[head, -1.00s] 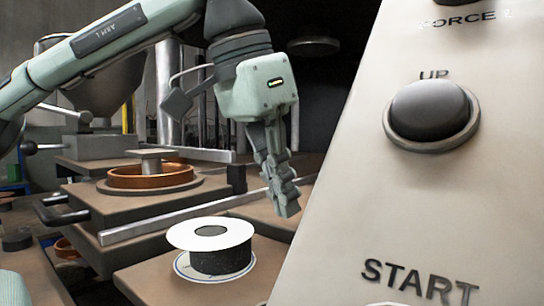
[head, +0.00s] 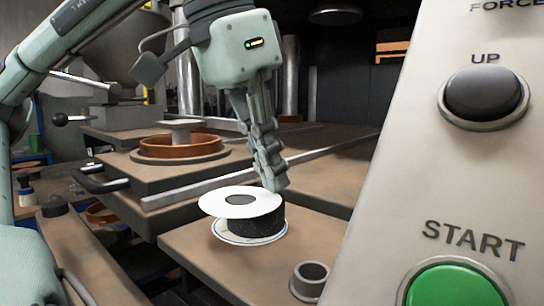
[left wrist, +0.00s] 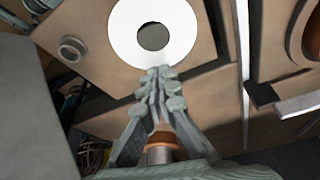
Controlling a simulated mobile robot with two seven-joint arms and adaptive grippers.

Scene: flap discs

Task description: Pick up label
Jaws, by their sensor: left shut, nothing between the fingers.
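The label is a white ring-shaped disc (head: 218,202) with a dark centre hole. It lies on top of a black cylindrical stack (head: 262,222), slightly off to its left. In the left wrist view the white label (left wrist: 125,42) fills the upper middle. My left gripper (head: 274,183) is shut and empty, pointing down just beyond the right edge of the label. In the left wrist view its fingertips (left wrist: 160,74) are together at the label's lower edge; I cannot tell whether they touch it. My right gripper does not show.
A cream control panel (head: 400,190) with an UP button and a green START button (head: 455,288) stands at the right. A small metal ring (head: 310,278) sits on the brown plate (head: 215,262). A metal bar (head: 190,192) and a copper-coloured ring (head: 180,150) lie behind.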

